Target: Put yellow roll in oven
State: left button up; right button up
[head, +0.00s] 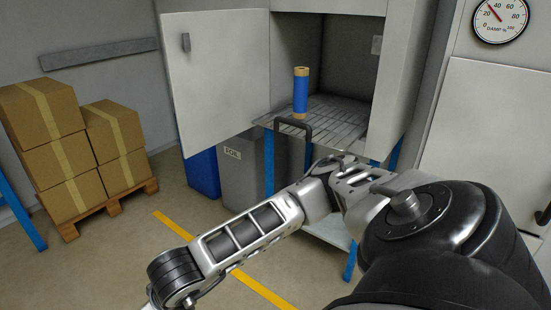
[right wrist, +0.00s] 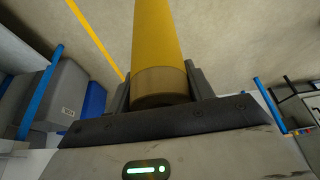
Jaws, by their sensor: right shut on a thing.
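The yellow roll (right wrist: 157,35) shows in the right wrist view, with a tan core end facing the camera. My right gripper (right wrist: 158,82) is shut on it near that end, one finger on each side; the far end runs out of the picture. In the head view my right arm crosses the middle, and its gripper and the roll are out of frame. The oven (head: 350,50) stands open in the head view, its door (head: 220,75) swung to the left. A blue roll (head: 300,97) with tan ends stands upright on the oven's slatted shelf (head: 343,118). My left gripper is not in view.
A grey bin (head: 242,168) and a blue bin (head: 202,172) stand below the open door. Cardboard boxes (head: 45,110) are stacked on a pallet at the left. The floor around the yellow line (head: 177,227) is clear. A round gauge (head: 500,18) is at top right.

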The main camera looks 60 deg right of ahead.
aim_at(329, 125)
jog(key=i, duration=1.95)
jog(key=z, duration=3.45)
jog(key=i, duration=1.45)
